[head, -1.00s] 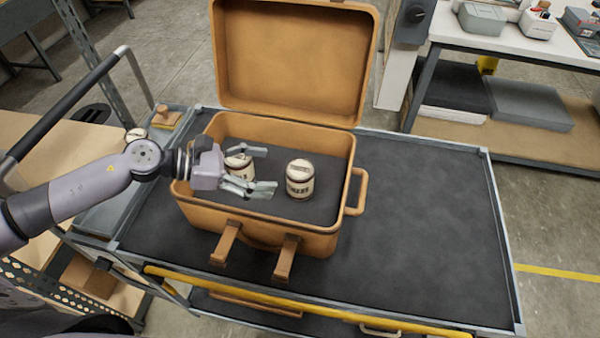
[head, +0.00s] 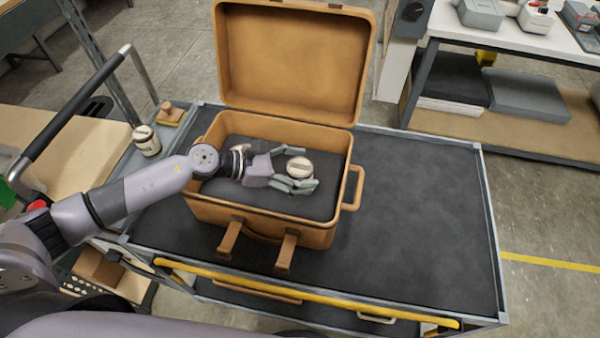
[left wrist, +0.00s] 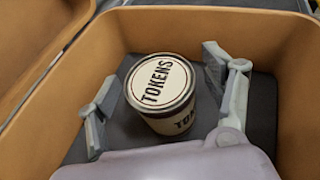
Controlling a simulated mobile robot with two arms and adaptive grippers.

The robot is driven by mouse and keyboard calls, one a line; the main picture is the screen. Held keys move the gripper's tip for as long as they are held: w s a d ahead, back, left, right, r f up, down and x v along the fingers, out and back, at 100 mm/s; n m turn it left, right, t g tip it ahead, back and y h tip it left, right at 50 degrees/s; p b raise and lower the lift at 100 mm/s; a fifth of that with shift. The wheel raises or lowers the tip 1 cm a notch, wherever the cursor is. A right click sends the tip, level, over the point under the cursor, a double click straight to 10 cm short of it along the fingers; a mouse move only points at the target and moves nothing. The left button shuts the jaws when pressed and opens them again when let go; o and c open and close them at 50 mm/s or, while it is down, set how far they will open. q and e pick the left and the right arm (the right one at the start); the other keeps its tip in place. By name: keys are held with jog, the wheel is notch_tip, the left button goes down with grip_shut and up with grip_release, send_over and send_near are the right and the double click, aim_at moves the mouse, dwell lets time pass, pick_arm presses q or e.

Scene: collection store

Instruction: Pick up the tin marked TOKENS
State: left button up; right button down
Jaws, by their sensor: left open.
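The tin marked TOKENS (left wrist: 160,82) is cream with a dark band and rim, upright on the dark floor of the open tan case (head: 343,200). It is also the tin (head: 299,167) in the head view. My left gripper (head: 303,169) is open, with one finger on either side of the tin. In the left wrist view both fingers (left wrist: 163,68) stand apart from the tin's sides, with dark lining showing between. My right gripper is not in view.
Another cream tin (head: 146,141) stands outside the case on the left, near a wooden stamp-like block (head: 171,113). The case walls surround my gripper closely, and its lid (head: 293,60) is raised behind. The cart top (head: 425,220) right of the case is clear.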

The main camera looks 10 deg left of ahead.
pick_arm(q)
jog(key=c, duration=1.5)
jog(key=shift+c, duration=0.2)
jog(key=shift+r, duration=0.1)
